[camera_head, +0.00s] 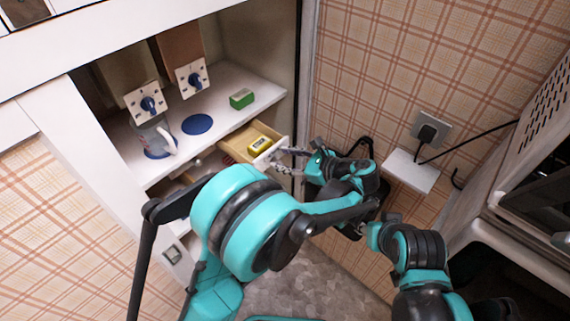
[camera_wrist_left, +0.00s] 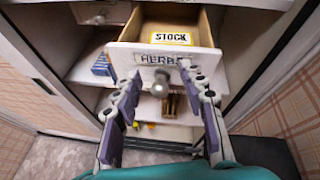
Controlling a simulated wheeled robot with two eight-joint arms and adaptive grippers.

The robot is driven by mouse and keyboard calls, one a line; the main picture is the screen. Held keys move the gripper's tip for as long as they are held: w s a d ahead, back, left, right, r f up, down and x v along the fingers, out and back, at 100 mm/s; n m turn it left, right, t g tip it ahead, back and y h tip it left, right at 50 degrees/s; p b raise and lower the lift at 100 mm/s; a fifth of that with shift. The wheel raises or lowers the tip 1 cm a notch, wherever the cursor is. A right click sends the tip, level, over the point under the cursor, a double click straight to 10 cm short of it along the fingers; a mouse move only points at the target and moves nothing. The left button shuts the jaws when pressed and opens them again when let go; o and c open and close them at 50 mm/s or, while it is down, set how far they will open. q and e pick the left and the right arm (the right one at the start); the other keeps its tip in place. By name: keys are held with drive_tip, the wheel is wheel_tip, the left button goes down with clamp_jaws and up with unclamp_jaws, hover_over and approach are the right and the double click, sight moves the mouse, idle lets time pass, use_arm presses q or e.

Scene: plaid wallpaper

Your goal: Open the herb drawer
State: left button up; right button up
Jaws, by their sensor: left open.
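The herb drawer (camera_head: 236,148) is pulled out of the cabinet, its inside showing. In the left wrist view its white front (camera_wrist_left: 128,58) bears a label reading "HERBS", partly cut off, and a round knob (camera_wrist_left: 160,84). My left gripper (camera_head: 284,158) is at the drawer front. In the left wrist view it is open (camera_wrist_left: 160,88), one finger on each side of the knob, with visible gaps. My right gripper does not show.
The cabinet's side post (camera_head: 305,70) and plaid wall stand close to the right. A small white wall ledge (camera_head: 411,171) is near my arm.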

use_arm(q)
wheel_tip(320, 180, up, 7)
drive_tip(key=shift+r, duration=0.15)
idle(0.4)
drive_tip(key=s+a+f+n+g+h, duration=0.2)
drive_tip(key=s+a+n+h, duration=0.4)
drive_tip(key=a, duration=0.5)
drive_tip(key=s+a+f+n+t+h, duration=0.1)
drive_tip(key=s+f+n+h, duration=0.1)
drive_tip(key=s+n, duration=0.5)
drive_tip(key=s+a+f+n+t+h, duration=0.1)
drive_tip(key=s+f+n+h, duration=0.1)
drive_tip(key=s+n, duration=0.5)
drive_tip(key=shift+s+n+h, duration=0.2)
drive_tip(key=shift+n+h, duration=0.6)
drive_tip(key=shift+n, duration=0.1)
drive_tip(key=shift+f, duration=0.15)
